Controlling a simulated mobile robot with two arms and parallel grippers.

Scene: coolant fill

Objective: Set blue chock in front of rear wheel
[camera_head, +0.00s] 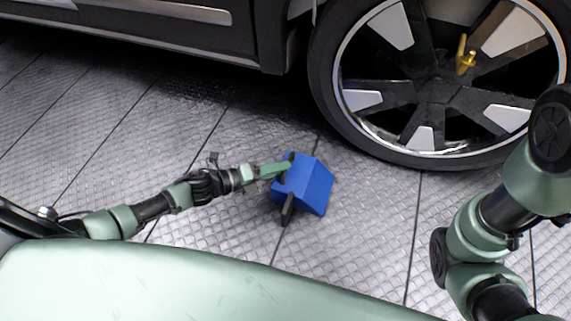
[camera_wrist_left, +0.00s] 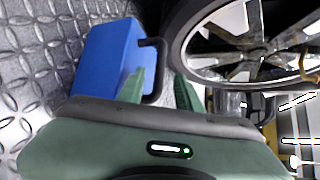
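The blue chock (camera_head: 314,188) is in the middle of the head view, just short of the wheel (camera_head: 440,85) and apart from it. Whether it rests flat on the floor I cannot tell. In the left wrist view the chock (camera_wrist_left: 103,60) shows a black loop handle (camera_wrist_left: 162,70) on its side. My left gripper (camera_head: 278,172) is at the chock's left side. In the left wrist view its two green fingers (camera_wrist_left: 160,90) stand apart, with the handle's bar between them and a gap to the right finger. My right gripper is out of view; only my right arm shows.
The dark car body (camera_head: 200,35) runs along the top of the head view. A brass-coloured fitting (camera_head: 465,58) shows at the wheel. The grey tread-plate floor (camera_head: 365,235) is clear right of the chock and in front of the tyre.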

